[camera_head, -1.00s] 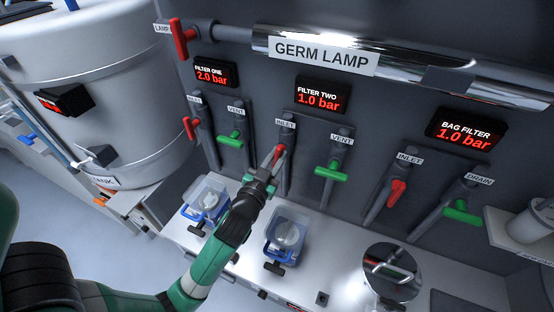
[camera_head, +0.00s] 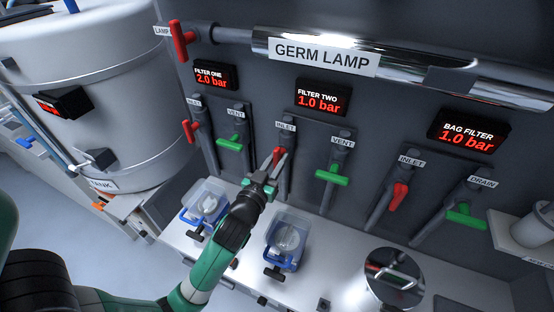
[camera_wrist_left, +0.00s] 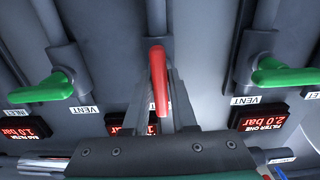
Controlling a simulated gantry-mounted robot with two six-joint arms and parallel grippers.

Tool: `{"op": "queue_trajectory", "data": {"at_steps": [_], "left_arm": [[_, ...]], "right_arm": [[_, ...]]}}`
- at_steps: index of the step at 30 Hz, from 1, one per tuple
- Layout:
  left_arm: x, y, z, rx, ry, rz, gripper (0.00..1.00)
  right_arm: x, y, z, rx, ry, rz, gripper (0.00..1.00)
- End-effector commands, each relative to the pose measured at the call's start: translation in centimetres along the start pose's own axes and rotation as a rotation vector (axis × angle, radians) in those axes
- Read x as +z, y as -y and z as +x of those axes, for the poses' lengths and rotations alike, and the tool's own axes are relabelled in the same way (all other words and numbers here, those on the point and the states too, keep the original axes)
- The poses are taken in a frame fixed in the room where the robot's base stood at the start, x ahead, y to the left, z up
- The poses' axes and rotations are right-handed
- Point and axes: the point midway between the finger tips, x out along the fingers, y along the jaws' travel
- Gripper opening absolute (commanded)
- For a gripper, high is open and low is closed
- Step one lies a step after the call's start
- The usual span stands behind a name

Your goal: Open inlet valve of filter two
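The red inlet valve handle of filter two (camera_head: 279,156) is on the wall panel below the INLET label, under the FILTER TWO display (camera_head: 318,97) reading 1.0 bar. My left gripper (camera_head: 271,167) is at this handle. In the left wrist view, the handle (camera_wrist_left: 159,80) stands lengthwise between the two spread grey fingers (camera_wrist_left: 160,108), which look apart. Whether a finger touches it is hard to tell. The green vent handle of filter two (camera_head: 332,177) sits crosswise to the right. My right gripper is not in view.
The red inlet (camera_head: 190,131) and green vent (camera_head: 230,141) handles of filter one are to the left. The bag filter's red inlet (camera_head: 399,196) and green drain (camera_head: 465,215) are to the right. Blue-handled clear containers (camera_head: 285,240) stand on the counter below.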

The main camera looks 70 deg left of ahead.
Motion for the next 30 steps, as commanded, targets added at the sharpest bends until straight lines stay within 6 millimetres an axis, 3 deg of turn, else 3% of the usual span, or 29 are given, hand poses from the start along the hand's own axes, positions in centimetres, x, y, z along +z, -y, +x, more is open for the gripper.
{"op": "queue_trajectory", "data": {"at_steps": [1,3,4,14,17,24,30], "left_arm": [[0.0,0.0,0.0,0.000,0.000,0.000,0.36],[0.0,0.0,0.0,0.000,0.000,0.001,0.49],[0.0,0.0,0.0,0.000,0.000,0.001,0.50],[0.0,0.0,-0.4,0.001,0.001,0.002,0.50],[0.1,-0.1,-1.7,0.001,0.002,0.003,0.50],[0.2,-0.2,-7.4,0.005,0.002,0.004,0.50],[0.2,-0.1,-10.9,0.004,0.002,0.004,0.50]], "right_arm": [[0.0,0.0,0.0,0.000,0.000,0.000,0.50],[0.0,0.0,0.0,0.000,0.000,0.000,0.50],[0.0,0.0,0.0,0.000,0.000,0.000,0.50],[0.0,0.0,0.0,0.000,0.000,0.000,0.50],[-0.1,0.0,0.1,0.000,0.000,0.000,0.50],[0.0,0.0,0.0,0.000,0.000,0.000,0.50],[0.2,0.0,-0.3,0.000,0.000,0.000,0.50]]}}
